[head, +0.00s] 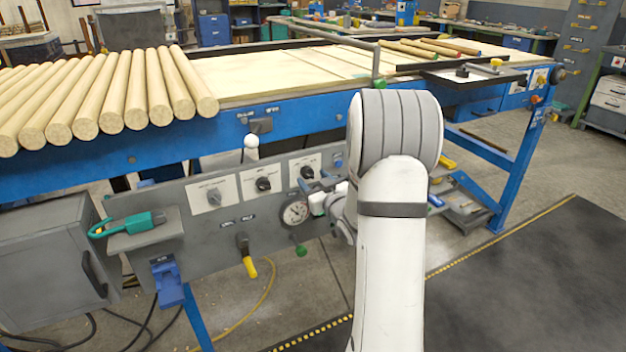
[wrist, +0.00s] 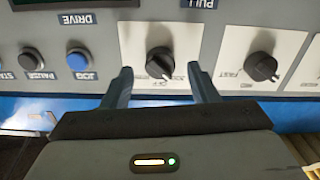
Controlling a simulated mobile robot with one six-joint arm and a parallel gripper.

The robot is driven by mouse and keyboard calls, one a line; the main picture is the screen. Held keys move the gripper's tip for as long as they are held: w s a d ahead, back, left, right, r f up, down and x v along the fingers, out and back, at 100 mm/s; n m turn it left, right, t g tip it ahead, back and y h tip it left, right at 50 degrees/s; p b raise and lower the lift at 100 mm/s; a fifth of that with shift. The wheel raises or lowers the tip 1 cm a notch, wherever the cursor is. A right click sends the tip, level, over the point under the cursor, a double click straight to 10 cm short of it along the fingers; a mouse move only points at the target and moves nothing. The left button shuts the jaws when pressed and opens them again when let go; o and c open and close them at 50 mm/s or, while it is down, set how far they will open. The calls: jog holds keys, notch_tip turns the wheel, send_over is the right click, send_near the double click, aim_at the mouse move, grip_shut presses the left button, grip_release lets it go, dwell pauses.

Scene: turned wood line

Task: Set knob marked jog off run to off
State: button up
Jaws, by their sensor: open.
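The jog off run knob (wrist: 160,63) is a round black knob on a white plate, upside down in the wrist view. It has a raised grip bar, and small lettering beneath it is only partly readable; I cannot tell for sure which mark it points at. In the head view my arm hides most of the gripper.
A second black knob (wrist: 261,67), marked with speeds, sits beside it. A blue JOG button (wrist: 79,60) and a PAUSE button (wrist: 31,59) are on the other side. A gauge (head: 295,212) and a yellow-handled lever (head: 247,256) are lower on the panel. Wooden rods (head: 137,88) lie above.

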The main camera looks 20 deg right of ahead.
jog(key=shift+w, duration=0.85)
jog(key=shift+c, duration=0.5)
